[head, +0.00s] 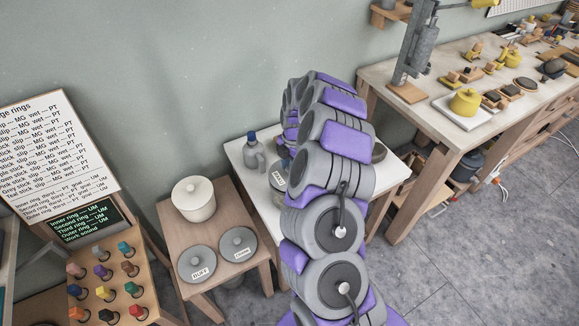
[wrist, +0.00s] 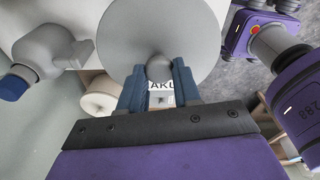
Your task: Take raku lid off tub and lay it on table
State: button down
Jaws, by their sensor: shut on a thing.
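The raku lid (wrist: 200,35) is a round grey disc with a knob and a white label whose letters "AKU" show between my fingers. My gripper (wrist: 158,74) is shut on its knob, one blue-grey finger on each side. The tub is hidden under the lid in the wrist view, so I cannot tell whether the two touch. The white table (head: 235,152) is mostly covered by my arm in the head view. A grey labelled lid (head: 278,168) shows just left of my arm there; its lettering is too small to read.
A grey bottle with a blue cap (head: 254,156) stands at the table's left corner and also shows in the wrist view (wrist: 50,45). A wooden stand (head: 214,287) at left holds a cream lidded jar (head: 194,202) and two labelled grey lids. A workbench (head: 428,125) stands right.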

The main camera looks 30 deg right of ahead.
jog(key=shift+r, duration=0.25)
jog(key=shift+r, duration=0.35)
jog(key=shift+r, duration=0.45)
jog(key=shift+r, duration=0.4)
jog(key=shift+a, duration=0.1)
